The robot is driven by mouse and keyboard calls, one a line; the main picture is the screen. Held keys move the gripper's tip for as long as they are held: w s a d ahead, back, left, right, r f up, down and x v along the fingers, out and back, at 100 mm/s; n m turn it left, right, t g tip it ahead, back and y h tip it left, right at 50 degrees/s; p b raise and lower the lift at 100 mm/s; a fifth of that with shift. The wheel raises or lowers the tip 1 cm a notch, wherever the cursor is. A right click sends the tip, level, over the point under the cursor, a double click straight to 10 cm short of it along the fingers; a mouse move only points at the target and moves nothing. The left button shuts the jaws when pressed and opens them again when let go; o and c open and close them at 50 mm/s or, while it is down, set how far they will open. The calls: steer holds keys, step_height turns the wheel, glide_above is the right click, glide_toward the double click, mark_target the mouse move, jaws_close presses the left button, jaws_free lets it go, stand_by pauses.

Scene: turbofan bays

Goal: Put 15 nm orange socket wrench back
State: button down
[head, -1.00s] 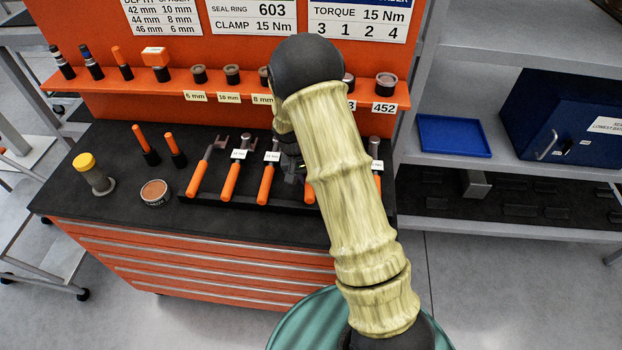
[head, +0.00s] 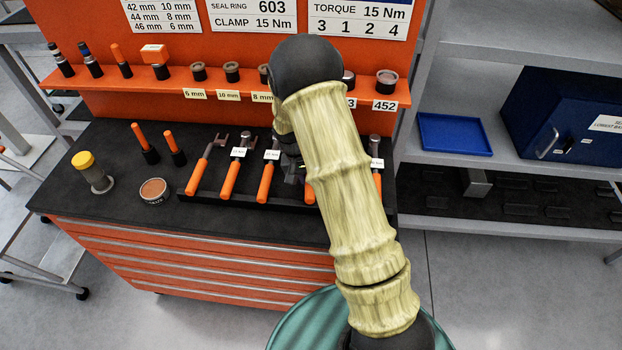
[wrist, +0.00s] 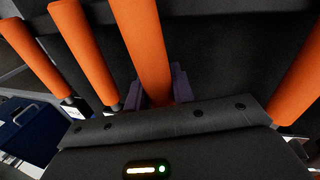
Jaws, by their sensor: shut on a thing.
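My gripper (wrist: 165,88) is shut on the orange handle of a socket wrench (wrist: 143,40) in the wrist view. In the head view my gripper (head: 292,165) is low over the black tool rack, mostly hidden behind my arm. A bit of orange handle (head: 309,192) shows just below it. The held wrench's head and label are hidden.
A yellow-capped bottle (head: 97,178) and a round tin (head: 154,190) stand on the black bench top (head: 120,215), left of the rack. An orange shelf (head: 140,82) with sockets runs behind. A blue tray (head: 455,135) and a blue box (head: 565,120) are on the right shelves.

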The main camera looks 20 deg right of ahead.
steer(key=shift+f+b, duration=0.55)
steer(key=shift+f, duration=0.25)
stand_by(0.6)
steer(key=c, duration=1.1)
jaws_free()
steer(key=b+v, duration=0.2)
steer(key=v, duration=1.5)
steer(key=shift+r+b, duration=0.15)
steer(key=shift+b, duration=0.15)
steer(key=shift+s+a, duration=0.1)
steer(key=shift+a, duration=0.05)
steer(key=s+d+f+n+t+y, duration=0.1)
steer(key=s, duration=0.8)
steer(key=s+d+f+n+t+y, duration=0.1)
steer(key=s+f+n+t, duration=0.1)
steer(key=s, duration=0.8)
steer(key=shift+s+d+y, duration=0.25)
steer(key=shift+s+y, duration=0.1)
steer(key=shift+y, duration=0.05)
